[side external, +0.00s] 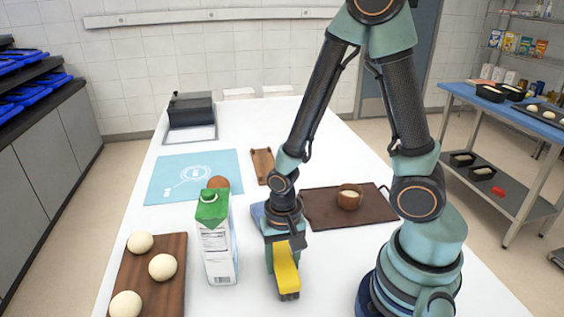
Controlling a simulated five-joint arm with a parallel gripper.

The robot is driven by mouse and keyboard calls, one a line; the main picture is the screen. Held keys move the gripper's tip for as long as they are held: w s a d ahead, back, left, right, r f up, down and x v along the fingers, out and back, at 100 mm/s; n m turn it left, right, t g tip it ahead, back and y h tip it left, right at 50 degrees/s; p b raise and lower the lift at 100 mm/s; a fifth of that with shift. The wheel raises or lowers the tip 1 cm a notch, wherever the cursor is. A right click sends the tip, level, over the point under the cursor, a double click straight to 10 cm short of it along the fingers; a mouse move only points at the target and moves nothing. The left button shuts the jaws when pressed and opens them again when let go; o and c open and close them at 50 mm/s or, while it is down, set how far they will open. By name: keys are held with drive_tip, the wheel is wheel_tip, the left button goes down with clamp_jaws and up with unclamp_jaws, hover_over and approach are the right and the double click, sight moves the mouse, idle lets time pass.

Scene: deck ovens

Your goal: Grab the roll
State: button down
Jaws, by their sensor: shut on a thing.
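The brown round roll (218,182) lies at the lower right of the light-blue mat, partly hidden behind the green-topped carton. My gripper (286,262) is at the near middle of the white table, right of the carton and apart from that roll. It points down and is shut on a yellow thing (286,272) with a teal part beside it. I cannot tell what this thing is or whether it touches the table.
The carton (217,251) stands upright close left of my gripper. Pale dough balls (162,267) lie on a wooden board (172,299) at the near left. A brown cup (350,197) stands on a dark brown tray (326,220). A black-topped device (190,109) is at the far left.

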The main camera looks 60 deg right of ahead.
drive_tip(key=shift+f, duration=0.25)
drive_tip(key=shift+c, duration=1.3)
unclamp_jaws()
wheel_tip(320, 180, up, 12)
wheel_tip(320, 180, up, 11)
drive_tip(key=n+t, duration=0.5)
drive_tip(key=n, duration=0.3)
hover_over(283, 257)
drive_tip(key=w+d, duration=0.3)
drive_tip(key=w, duration=0.1)
drive_tip(key=shift+s+d+r, duration=0.1)
drive_tip(key=shift+s+r, duration=0.05)
drive_tip(key=shift+o, duration=1.3)
drive_tip(key=shift+d+r+n+t, duration=0.15)
drive_tip(key=shift+r+n+t, duration=0.15)
drive_tip(key=shift+r+n, duration=0.2)
